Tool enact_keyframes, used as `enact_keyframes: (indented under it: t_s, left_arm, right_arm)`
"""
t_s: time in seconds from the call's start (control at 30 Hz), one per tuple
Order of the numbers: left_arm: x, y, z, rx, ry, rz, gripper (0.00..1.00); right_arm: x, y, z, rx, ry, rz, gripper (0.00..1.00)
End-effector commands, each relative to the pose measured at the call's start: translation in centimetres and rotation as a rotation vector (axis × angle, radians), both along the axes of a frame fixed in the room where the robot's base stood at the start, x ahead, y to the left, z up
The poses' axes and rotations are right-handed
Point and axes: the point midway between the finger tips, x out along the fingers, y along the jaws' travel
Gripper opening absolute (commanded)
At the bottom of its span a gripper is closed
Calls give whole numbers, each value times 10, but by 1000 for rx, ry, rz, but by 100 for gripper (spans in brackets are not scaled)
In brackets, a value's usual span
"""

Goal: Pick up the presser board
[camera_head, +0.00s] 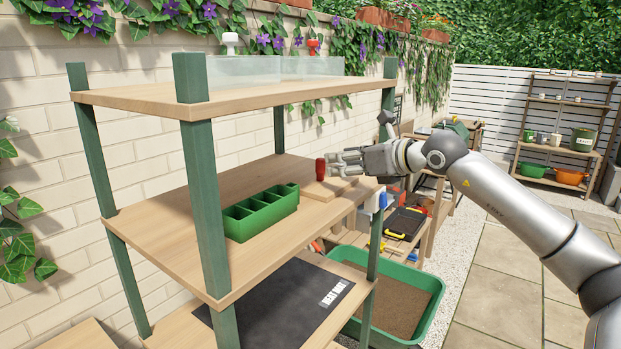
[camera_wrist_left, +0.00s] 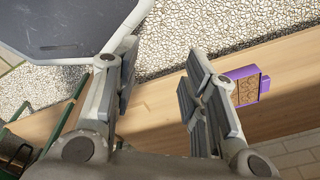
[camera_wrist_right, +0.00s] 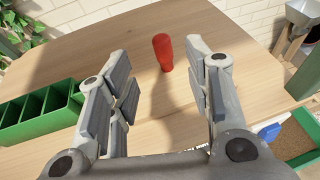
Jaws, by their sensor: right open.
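The presser board (camera_head: 325,190) is a pale wooden board with an upright red handle (camera_head: 320,168). It lies on the middle shelf, near the shelf's right end. My right gripper (camera_head: 346,162) is open, with its fingers pointing toward the handle from the right. In the right wrist view the red handle (camera_wrist_right: 162,52) stands between the open fingers, around their tip level; no contact shows. The board's edges are hard to tell from the shelf there. My left gripper (camera_wrist_left: 163,75) is open and empty above a wooden surface, seen only in its own wrist view.
A green divided tray (camera_head: 260,212) sits left of the board on the middle shelf (camera_head: 160,225). Green posts (camera_head: 206,190) frame the rack. A dark heat mat (camera_head: 280,310) lies on the lower shelf. A purple tray (camera_wrist_left: 247,88) shows in the left wrist view.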

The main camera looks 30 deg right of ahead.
Motion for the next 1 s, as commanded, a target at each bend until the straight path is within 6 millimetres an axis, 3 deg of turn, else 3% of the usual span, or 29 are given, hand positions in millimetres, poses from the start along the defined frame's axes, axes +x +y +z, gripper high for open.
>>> enact_keyframes:
  t_s: [0.1,0.27,0.7,1.0]
  left_arm:
    - [-16,-16,14,-18,20,2,40]
    - [-31,-29,18,-34,42,-2,40]
    - [-7,-11,58,-12,10,2,40]
    - [-10,-13,62,-15,12,3,40]
  right_arm:
    - [19,5,-1,5,0,3,46]
    - [31,7,-7,3,0,1,46]
    - [71,15,-13,4,2,2,46]
    - [82,16,-22,0,-1,1,46]
